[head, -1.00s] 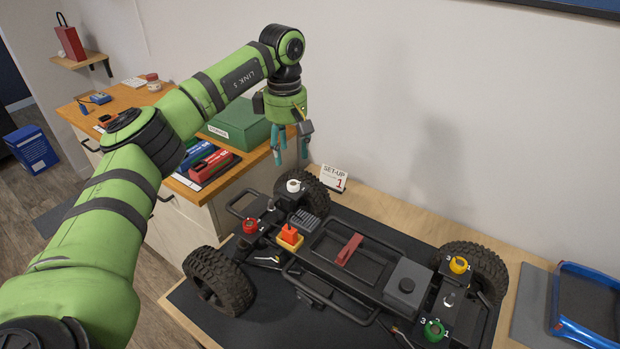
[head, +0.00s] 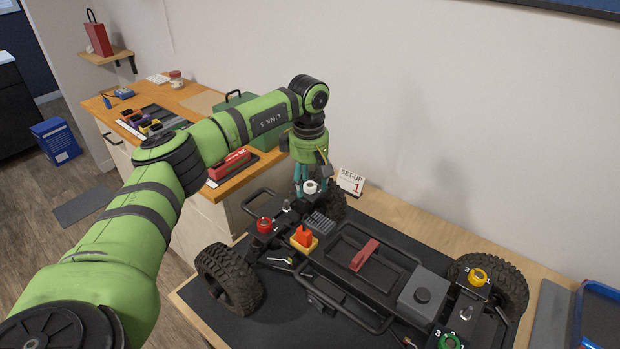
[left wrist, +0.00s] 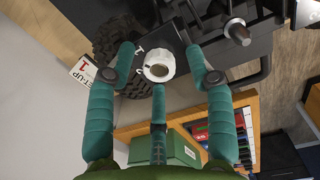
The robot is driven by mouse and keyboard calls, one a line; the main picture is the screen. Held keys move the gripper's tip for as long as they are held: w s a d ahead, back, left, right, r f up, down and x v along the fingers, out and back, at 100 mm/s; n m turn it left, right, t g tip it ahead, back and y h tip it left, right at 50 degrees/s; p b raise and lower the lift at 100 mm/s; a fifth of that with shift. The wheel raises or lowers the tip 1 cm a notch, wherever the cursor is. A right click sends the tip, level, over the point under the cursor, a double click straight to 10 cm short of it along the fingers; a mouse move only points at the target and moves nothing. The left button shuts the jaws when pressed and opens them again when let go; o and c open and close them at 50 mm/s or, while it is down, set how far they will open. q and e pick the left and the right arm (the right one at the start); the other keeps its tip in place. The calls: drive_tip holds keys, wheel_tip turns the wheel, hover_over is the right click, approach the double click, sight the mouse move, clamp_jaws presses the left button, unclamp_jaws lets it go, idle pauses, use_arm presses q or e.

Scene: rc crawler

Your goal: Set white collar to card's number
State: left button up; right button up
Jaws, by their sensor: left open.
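The white collar (head: 310,187) sits on a corner of the black crawler chassis (head: 345,238), beside the back left wheel. In the left wrist view the collar (left wrist: 159,66) shows as a white ring with a dark mark, on a black plate with a number partly visible. The set-up card (head: 351,182) stands behind the crawler and reads 1. My left gripper (head: 306,182) is open and points down at the collar. In the left wrist view its teal fingers (left wrist: 165,68) are spread around the collar, apart from it. My right gripper is not in view.
Red (head: 264,225), yellow (head: 478,277) and green (head: 449,341) collars sit on the other chassis corners. The big wheel (left wrist: 120,50) is close to the fingers in the left wrist view. A wooden side cabinet (head: 160,100) with a green box stands at the left.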

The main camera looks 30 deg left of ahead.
use_arm(q)
clamp_jaws()
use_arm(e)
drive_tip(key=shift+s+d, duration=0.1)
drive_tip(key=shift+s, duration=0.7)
use_arm(q)
drive_tip(key=shift+n, duration=0.3)
drive_tip(key=n, duration=1.1)
drive_tip(key=shift+n, duration=0.3)
drive_tip(key=n, duration=0.6)
drive_tip(key=shift+y+p, duration=0.3)
drive_tip(key=shift+p, duration=0.05)
drive_tip(key=n, duration=0.5)
drive_tip(key=shift+w+r+n, duration=0.1)
drive_tip(key=shift+n, duration=0.3)
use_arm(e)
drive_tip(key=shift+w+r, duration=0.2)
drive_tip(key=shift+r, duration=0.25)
